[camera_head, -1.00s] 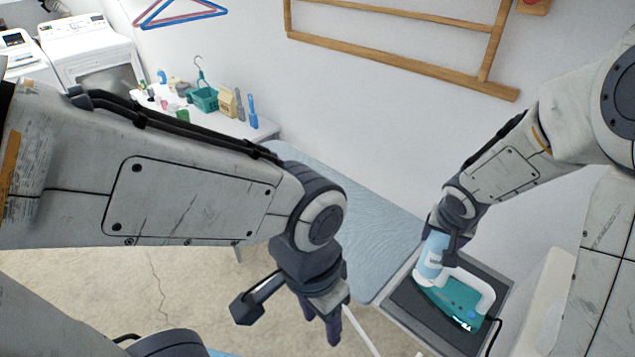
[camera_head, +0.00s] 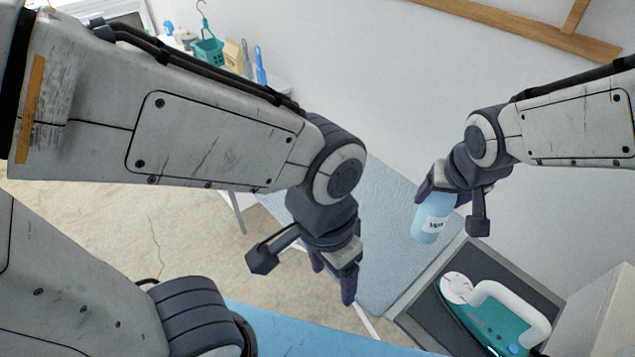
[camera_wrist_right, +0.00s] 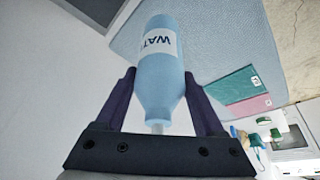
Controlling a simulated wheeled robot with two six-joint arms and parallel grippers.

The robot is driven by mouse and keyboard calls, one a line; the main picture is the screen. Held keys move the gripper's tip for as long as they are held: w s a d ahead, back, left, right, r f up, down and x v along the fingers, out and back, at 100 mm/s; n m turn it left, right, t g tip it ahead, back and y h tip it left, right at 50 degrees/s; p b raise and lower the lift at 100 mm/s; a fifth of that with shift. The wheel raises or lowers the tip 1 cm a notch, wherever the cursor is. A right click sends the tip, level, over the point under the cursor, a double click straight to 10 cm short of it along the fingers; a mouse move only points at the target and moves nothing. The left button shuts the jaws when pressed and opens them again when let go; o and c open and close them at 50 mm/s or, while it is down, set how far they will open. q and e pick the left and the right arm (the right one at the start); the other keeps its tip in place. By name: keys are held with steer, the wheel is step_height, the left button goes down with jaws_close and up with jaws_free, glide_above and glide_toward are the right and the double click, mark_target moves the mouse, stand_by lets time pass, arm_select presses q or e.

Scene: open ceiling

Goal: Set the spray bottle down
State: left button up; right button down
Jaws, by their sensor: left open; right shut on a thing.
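The spray bottle (camera_head: 431,222) is light blue with a white label. My right gripper (camera_head: 438,190) is shut on it and holds it tilted, above the far end of the ironing board near the iron rest. In the right wrist view the bottle (camera_wrist_right: 160,80) sits between the two fingers of the right gripper (camera_wrist_right: 160,100), with part of the label lettering readable. What lies directly under the bottle is hard to judge. My left gripper (camera_head: 333,280) is open and empty, left of the ironing board (camera_head: 375,230).
A teal iron (camera_head: 500,318) lies on a dark tray (camera_head: 440,310) at the board's right end. A green and a pink item (camera_wrist_right: 250,106) lie on the board in the wrist view. A shelf with a green basket (camera_head: 208,50) stands at the back left.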

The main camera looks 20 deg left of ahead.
steer(key=shift+s+a+f+n+y+b, duration=0.15)
steer(key=shift+s+a+n+b, duration=0.1)
steer(key=shift+s+a, duration=0.2)
steer(key=shift+s+a+f+n+y+b, duration=0.2)
steer(key=shift+s+a+n, duration=0.1)
steer(key=shift+a, duration=0.15)
arm_select(q)
steer(key=shift+s+d+f+b, duration=0.1)
steer(key=shift+f+b, duration=0.35)
steer(key=shift+f, duration=0.95)
arm_select(e)
steer(key=w+a+f, duration=0.7)
steer(key=a+f, duration=0.1)
steer(key=f, duration=0.2)
steer(key=shift+w+a+f, duration=0.2)
steer(key=shift+a+f, duration=0.15)
steer(key=shift+a, duration=0.05)
